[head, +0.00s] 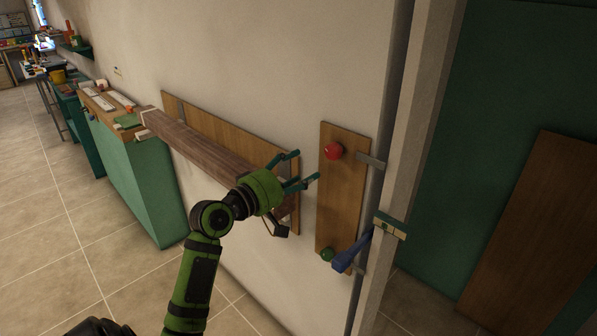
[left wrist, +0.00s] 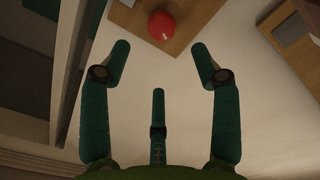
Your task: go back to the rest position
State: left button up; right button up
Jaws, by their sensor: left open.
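My left gripper (head: 304,170) is open and empty in the head view, raised in front of the wall between two wooden boards. In the left wrist view its fingers (left wrist: 160,70) stand wide apart with only pale wall between them. A red knob (head: 333,151) sits on the upper part of the upright wooden board (head: 340,190), just right of the fingertips and apart from them. The red knob also shows at the top of the left wrist view (left wrist: 162,25). My right gripper is in neither view.
A green knob (head: 327,254) and a blue handle (head: 351,252) are low on the upright board. A brown beam (head: 200,146) runs along a wall panel behind my left arm. A door frame (head: 411,130) stands right. Green cabinets (head: 150,187) line the wall; tiled floor is clear at left.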

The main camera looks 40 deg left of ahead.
pick_arm(q)
notch_tip(320, 180, down, 26)
jog(key=w+f+g+y, duration=0.1)
jog(key=g+y, duration=0.1)
jog(key=g, duration=0.3)
jog(key=s+d+f+m+g, duration=0.1)
jog(key=s+d+f+g, duration=0.15)
jog(key=f, duration=0.55)
jog(key=s+d+f+m+g, duration=0.2)
jog(key=s+d+f, duration=0.15)
jog(key=f, duration=0.55)
jog(key=s+d+f+m+g+b, duration=0.1)
jog(key=s+d+f+m+g, duration=0.15)
jog(key=s+f, duration=0.65)
jog(key=s+d+f+m+g, duration=0.15)
jog(key=s+d+f, duration=0.25)
jog(key=s+f, duration=0.45)
jog(key=s+d+f+m+g, duration=0.1)
jog(key=s+d+f+m, duration=0.1)
jog(key=s, duration=0.5)
jog(key=s+d+f+m+g, duration=0.1)
jog(key=s+d+f+m, duration=0.1)
jog(key=s, duration=0.5)
jog(key=s+d+f+m+g, duration=0.1)
jog(key=s+d+f+m, duration=0.1)
jog(key=s, duration=0.6)
jog(key=shift+f+m+b, duration=0.35)
jog(key=shift+f+m, duration=0.05)
jog(key=shift+f, duration=0.25)
